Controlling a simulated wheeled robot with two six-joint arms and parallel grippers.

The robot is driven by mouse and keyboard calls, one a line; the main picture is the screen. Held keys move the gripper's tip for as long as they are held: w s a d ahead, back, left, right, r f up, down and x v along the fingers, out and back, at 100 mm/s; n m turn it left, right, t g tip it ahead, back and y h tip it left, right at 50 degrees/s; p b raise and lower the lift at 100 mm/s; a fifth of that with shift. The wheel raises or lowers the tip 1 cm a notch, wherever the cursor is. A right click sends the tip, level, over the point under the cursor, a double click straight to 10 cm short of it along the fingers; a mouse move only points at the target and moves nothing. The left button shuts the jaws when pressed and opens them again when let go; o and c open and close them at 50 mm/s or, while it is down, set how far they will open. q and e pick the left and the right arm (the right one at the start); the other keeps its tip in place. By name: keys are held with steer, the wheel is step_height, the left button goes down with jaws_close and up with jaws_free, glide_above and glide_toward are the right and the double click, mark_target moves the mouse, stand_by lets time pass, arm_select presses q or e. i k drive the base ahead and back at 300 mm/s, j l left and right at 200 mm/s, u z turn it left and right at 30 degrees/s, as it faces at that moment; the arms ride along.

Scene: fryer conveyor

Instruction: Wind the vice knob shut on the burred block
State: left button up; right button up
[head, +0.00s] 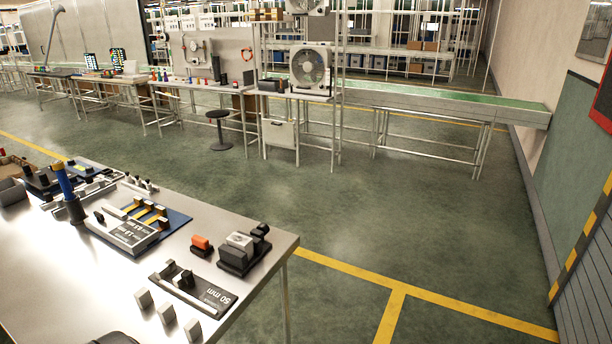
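A small dark vice (232,262) stands near the right end of the metal workbench. A light grey block (240,240) sits in it, with a darker mark on its top. A black knob (262,230) is on the vice's far right side. I cannot tell from here whether the jaw touches the block, and any burr is too small to make out. Neither of my grippers can be made out in the head view.
Left of the vice is an orange-topped tool (201,243). In front lies a black 50 mm gauge board (205,296), with several small grey blocks (166,314) nearby. A blue tray (172,222) and a blue-handled upright tool (65,183) stand farther left. The workbench's right edge (282,252) is close.

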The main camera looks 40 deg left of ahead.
mark_target(263, 227)
steer(key=i+j+u, duration=0.15)
steer(key=i, duration=0.6)
steer(key=i+u, duration=0.15)
steer(key=i, duration=0.65)
steer(key=i+l+u, duration=0.15)
steer(key=i, duration=0.6)
steer(key=i+l+u, duration=0.15)
steer(key=i, duration=0.65)
steer(key=u, duration=3.35)
